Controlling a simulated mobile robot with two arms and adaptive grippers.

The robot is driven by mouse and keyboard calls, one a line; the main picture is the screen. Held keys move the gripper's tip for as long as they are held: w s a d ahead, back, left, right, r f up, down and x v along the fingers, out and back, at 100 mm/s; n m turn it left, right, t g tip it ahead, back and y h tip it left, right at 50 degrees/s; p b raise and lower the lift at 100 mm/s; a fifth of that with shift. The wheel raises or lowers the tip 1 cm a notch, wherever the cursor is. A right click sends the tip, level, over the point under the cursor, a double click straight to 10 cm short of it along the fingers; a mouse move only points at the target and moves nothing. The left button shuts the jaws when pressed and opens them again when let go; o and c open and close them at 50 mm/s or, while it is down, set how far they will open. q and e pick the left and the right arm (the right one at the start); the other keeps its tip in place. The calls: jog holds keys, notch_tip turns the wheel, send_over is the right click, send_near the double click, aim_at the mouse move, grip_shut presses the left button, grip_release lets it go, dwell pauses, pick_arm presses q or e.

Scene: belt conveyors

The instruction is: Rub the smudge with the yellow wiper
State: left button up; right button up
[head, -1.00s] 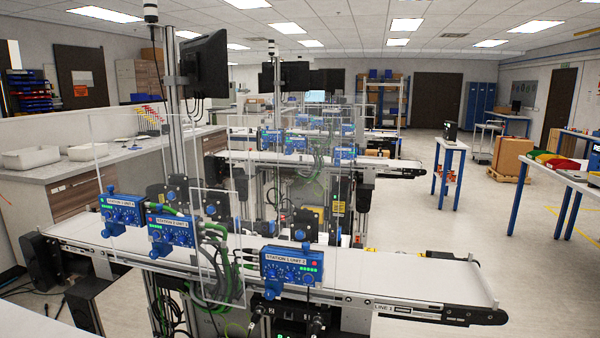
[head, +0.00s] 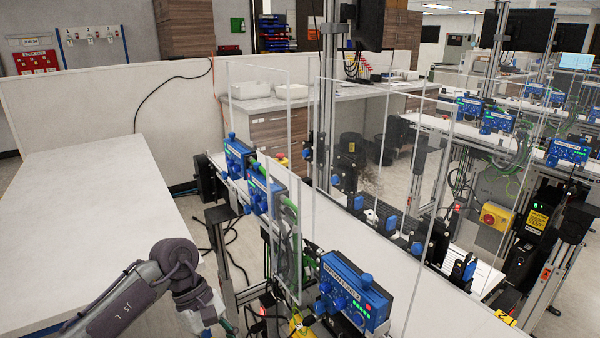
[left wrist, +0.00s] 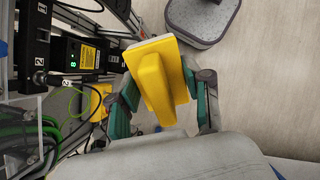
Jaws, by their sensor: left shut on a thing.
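The yellow wiper (left wrist: 154,80) fills the middle of the left wrist view, a block with a raised grip. My left gripper (left wrist: 160,98) is shut on it, with its green fingers on both sides of the grip. In the head view my left arm comes in at the lower left, and its gripper is mostly cut off by the bottom edge. A brownish speckled smudge (head: 372,182) shows on the clear guard panel (head: 399,235) above the near conveyor. The wiper is well apart from the smudge. My right gripper is not in view.
A white table (head: 95,225) stands at the left. Blue control boxes (head: 353,290) sit along the front of the near conveyor, close to my left arm. Cables and black equipment (left wrist: 75,52) lie left of the wiper in the wrist view; open floor (left wrist: 270,80) lies right.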

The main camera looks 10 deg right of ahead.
pick_arm(q)
jog(key=w+d+r+n+h, duration=0.3)
jog(key=d+r+n+h, duration=0.2)
jog(key=r, duration=0.2)
jog(key=n+t+h+p, duration=0.3)
jog(key=n+t+h, duration=0.5)
jog(key=n+t, duration=0.15)
send_near(342, 164)
jog(key=shift+s+f+m+t, duration=0.1)
jog(key=shift+f+m+t, duration=0.15)
jog(key=shift+t, duration=0.2)
jog(key=x, duration=0.4)
jog(key=shift+d, duration=0.55)
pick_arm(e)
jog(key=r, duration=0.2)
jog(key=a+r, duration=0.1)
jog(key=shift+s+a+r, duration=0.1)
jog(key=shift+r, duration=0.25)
pick_arm(q)
jog(key=shift+x, duration=0.95)
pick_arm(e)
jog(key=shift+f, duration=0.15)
